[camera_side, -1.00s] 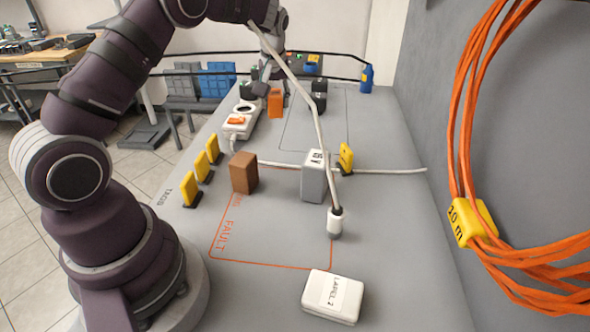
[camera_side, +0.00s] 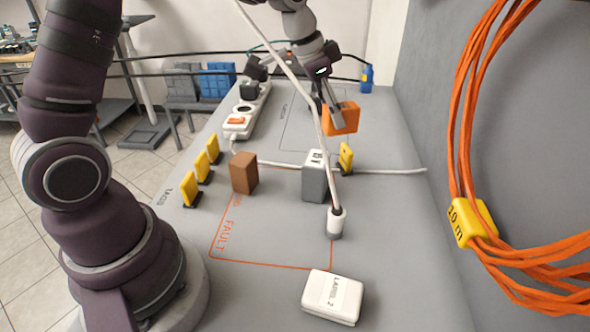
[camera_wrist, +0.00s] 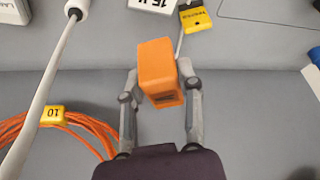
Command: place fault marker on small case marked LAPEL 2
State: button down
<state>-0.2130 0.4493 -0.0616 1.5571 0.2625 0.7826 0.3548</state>
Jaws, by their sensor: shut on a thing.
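The small case marked LAPEL 2 (camera_side: 333,297) is white and lies flat on the near part of the bench in the side view. A white corner of a case lettered LAB or LAP (camera_wrist: 12,10) shows at the top left of the wrist view. My gripper (camera_side: 334,112) is shut on an orange block (camera_side: 345,118), held above the bench behind the grey box. The orange block (camera_wrist: 157,68) sits between both fingers in the wrist view. Several yellow tags stand upright, one (camera_side: 190,190) near the TAGS lettering. No piece is readable as the fault marker.
A white cable runs down to a white plug (camera_side: 335,222). A grey box (camera_side: 316,176), a yellow tag (camera_side: 346,157) and a brown block (camera_side: 243,173) stand mid-bench. Orange cable (camera_side: 470,120) hangs on the right wall. The orange-outlined FAULT area (camera_side: 270,235) is mostly clear.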

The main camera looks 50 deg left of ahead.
jog(key=s+d+m+g+h, duration=0.3)
jog(key=s+d+m, duration=0.2)
jog(key=d+m, duration=0.45)
jog(key=r+m+g+y, duration=0.15)
jog(key=m+g, duration=0.35)
jog(key=m, duration=0.8)
send_over(334, 293)
jog(key=w+a, duration=0.1)
jog(key=shift+t, duration=0.3)
notch_tip(334, 293, down, 13)
jog(key=shift+w+a+r, duration=0.1)
jog(key=shift+a+r, duration=0.05)
jog(key=shift+r, duration=0.05)
jog(key=shift+f, duration=0.15)
jog(key=c, duration=0.7)
grip_release()
jog(key=shift+c, duration=0.2)
